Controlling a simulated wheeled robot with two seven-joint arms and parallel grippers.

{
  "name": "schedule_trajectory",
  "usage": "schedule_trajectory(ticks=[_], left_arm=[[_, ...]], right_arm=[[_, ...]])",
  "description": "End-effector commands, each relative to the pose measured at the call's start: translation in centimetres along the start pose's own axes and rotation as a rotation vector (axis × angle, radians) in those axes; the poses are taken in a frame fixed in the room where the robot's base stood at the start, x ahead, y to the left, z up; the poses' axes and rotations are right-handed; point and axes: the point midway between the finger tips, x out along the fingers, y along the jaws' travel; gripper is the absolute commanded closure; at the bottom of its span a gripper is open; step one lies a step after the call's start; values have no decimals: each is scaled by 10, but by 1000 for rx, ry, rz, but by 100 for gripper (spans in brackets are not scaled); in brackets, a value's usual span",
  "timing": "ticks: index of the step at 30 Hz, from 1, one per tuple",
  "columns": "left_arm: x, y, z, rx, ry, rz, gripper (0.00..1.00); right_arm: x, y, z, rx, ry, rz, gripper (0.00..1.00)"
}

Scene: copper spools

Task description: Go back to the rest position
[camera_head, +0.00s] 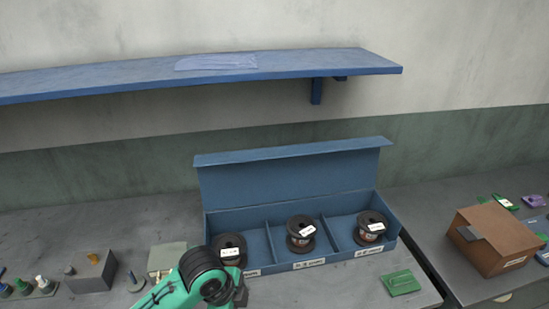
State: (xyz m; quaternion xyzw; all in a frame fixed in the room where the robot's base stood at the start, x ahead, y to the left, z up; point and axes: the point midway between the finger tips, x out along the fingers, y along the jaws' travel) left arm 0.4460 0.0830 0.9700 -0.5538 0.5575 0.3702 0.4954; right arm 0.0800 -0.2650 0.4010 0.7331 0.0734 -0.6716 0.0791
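A blue open-lidded box (290,171) stands on the grey worktable with its lid up. It has three compartments, each with a black spool in it: a left spool (231,246), a middle spool (301,232) and a right spool (370,227). Each spool carries a white label. My green and black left arm (193,266) comes in at the bottom, in front of the left compartment, and overlaps the view of its lower edge. A dark part at its end shows, but no fingers can be made out. My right gripper is not in view.
A blue wall shelf (330,66) holds a flat bluish sheet (216,62). A grey block (91,272) and small pegs stand at left. A green piece (401,282) lies before the box. A cardboard box (495,240) stands on the right table. The back-left table is clear.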

Motion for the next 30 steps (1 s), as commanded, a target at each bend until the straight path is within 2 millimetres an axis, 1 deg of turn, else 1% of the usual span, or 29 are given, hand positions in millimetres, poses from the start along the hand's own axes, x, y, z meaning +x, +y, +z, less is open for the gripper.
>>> schedule_trajectory(ticks=[1, 5, 8, 11, 14, 18, 21, 30], left_arm=[[5, 11, -3, -69, 26, -10, 0], [11, 28, -1, -264, 70, -54, 0], [15, 43, 5, -421, 93, -85, 0], [17, 59, 16, -586, 105, -115, 0], [19, 77, 31, -755, 103, -145, 0], [19, 105, 58, -989, 79, -190, 0], [18, 125, 76, -1128, 51, -221, 0], [10, 174, 120, -1408, -42, -302, 0]], right_arm=[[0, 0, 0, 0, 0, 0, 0], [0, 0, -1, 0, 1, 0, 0], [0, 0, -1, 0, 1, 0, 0], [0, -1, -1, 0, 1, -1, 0], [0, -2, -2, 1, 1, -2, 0], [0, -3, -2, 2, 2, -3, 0], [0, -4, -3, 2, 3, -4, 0], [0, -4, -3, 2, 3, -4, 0]])
